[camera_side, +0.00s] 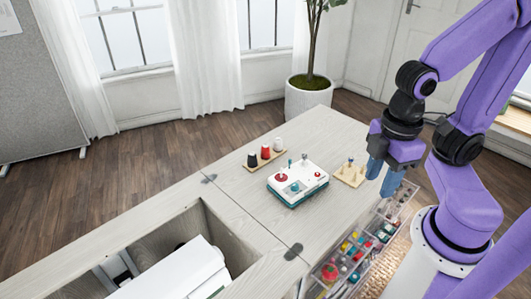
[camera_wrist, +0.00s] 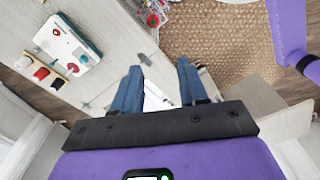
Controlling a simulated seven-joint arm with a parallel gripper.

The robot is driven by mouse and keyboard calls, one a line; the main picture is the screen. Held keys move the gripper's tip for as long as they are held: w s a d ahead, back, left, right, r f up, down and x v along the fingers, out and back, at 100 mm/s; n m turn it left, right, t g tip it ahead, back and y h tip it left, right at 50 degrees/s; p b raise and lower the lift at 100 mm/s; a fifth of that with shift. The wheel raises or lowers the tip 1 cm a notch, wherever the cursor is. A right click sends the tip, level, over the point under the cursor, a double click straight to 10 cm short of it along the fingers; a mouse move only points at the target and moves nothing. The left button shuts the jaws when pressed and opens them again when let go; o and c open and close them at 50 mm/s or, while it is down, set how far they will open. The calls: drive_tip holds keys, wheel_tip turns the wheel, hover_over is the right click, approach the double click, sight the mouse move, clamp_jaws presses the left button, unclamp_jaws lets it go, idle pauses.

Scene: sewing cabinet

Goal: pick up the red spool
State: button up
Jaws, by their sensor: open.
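The red spool (camera_side: 265,152) stands upright on a small wooden rack on the cabinet top, between a black spool (camera_side: 252,160) and a white spool (camera_side: 278,145). The red spool also shows at the left of the wrist view (camera_wrist: 41,73). My gripper (camera_side: 381,182) is open and empty, with its blue fingers pointing down near the cabinet's right edge. It is well to the right of the red spool and apart from it. The open fingers also show in the wrist view (camera_wrist: 160,86), with the spools off to their left.
A white and teal box with red knobs (camera_side: 298,184) stands between the spool rack and my gripper. A wooden peg stand (camera_side: 350,174) is just left of my gripper. A clear divided tray of colourful notions (camera_side: 352,254) runs along the right edge. An open cabinet well (camera_side: 220,235) lies at front left.

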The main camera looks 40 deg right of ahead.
drive_tip(key=m+t+y, duration=0.4)
drive_tip(key=t+y, duration=0.5)
hover_over(265, 151)
drive_tip(key=s+d, duration=1.1)
drive_tip(key=d, duration=0.2)
wheel_tip(265, 151, down, 18)
drive_tip(key=x, duration=1.7)
drive_tip(key=shift+w+d+f, duration=0.1)
drive_tip(key=shift+w+f, duration=0.05)
drive_tip(key=shift+f, duration=0.15)
